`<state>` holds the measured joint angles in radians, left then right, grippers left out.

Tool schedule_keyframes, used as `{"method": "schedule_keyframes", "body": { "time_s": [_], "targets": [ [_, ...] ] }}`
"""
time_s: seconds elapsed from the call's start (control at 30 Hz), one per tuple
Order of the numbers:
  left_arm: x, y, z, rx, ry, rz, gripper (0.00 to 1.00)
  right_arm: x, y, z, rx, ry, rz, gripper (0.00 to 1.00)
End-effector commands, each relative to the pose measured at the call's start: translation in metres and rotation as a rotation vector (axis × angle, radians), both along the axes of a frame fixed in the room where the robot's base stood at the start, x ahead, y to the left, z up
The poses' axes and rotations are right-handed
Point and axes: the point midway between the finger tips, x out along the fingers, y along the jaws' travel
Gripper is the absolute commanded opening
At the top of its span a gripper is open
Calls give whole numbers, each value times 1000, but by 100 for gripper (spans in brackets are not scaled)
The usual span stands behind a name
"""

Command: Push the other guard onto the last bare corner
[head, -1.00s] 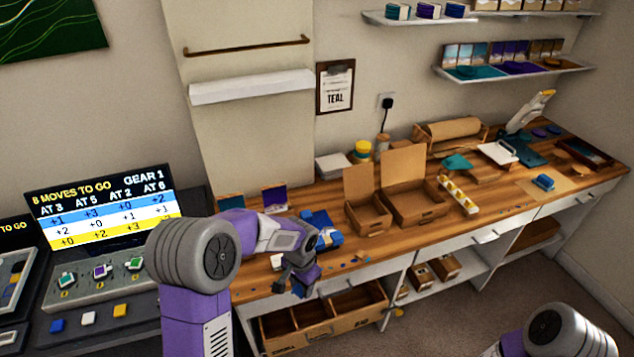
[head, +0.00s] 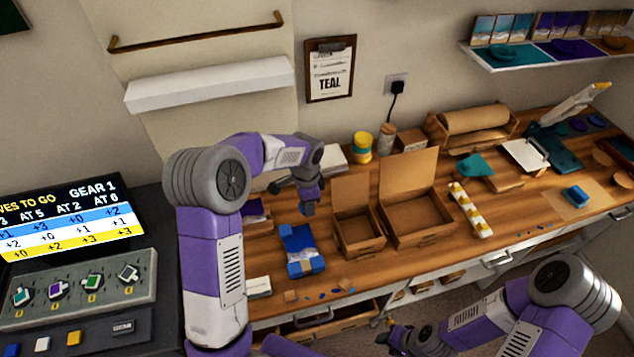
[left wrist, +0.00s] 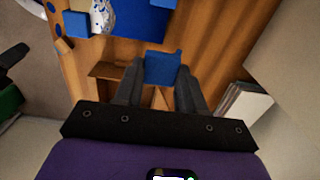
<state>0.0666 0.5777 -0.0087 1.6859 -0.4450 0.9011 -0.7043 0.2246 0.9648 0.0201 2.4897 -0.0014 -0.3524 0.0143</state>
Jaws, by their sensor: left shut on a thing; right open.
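My left gripper (head: 308,206) is shut on a small blue piece, over the back of the bench left of the open boxes. In the left wrist view the blue piece (left wrist: 163,68) sits between the fingertips; I cannot tell whether it is a guard. A blue slab with a white-and-blue marbled piece (head: 301,252) lies on the bench in front of this gripper; part of the slab (left wrist: 138,22) shows in the left wrist view. Small brown blocks (head: 291,295) lie near the front edge. My right gripper (head: 402,341) is low in front of the bench, open.
Two open cardboard boxes (head: 358,237) (head: 418,222) stand right of the slab. A white strip with yellow pieces (head: 470,210) lies beyond them. Blue scraps lie along the front edge.

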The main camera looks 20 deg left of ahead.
Motion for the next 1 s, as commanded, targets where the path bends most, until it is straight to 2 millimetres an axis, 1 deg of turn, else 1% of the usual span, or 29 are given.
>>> {"method": "schedule_keyframes", "body": {
  "time_s": [0.27,0.77,1.0],
  "targets": [
    [0,0,-11,0,1,1,11,-1,0,-9,0,2,0,43],
    [-1,0,-59,0,1,1,11,-1,0,-46,0,1,-1,43],
    [0,0,-68,1,1,1,11,-1,0,-51,0,1,0,43]
  ]
}}
